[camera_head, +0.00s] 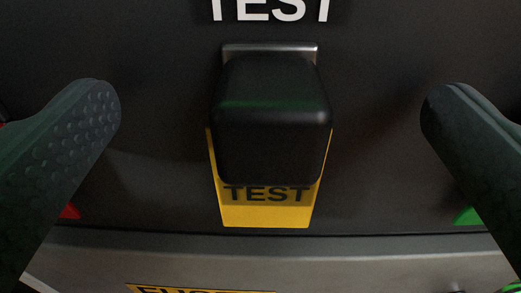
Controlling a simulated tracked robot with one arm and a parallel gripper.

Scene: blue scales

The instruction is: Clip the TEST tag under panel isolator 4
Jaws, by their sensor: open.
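The yellow TEST tag (265,216) stands upright in front of a dark panel, with its lower edge and black lettering showing. A black block with rounded edges (270,110) covers most of the tag's upper part. A metal edge shows just above the block. My gripper (270,98) is open, with one textured dark finger on each side of the block and tag. Wide gaps separate both fingers from them. Isolator 4 is not in view.
White TEST lettering (270,10) is on the dark panel (165,60) above the tag. A grey ledge (400,262) runs below, with a partly cut-off yellow label (200,289). Bits of red (70,211) and green (467,216) show beside the fingers.

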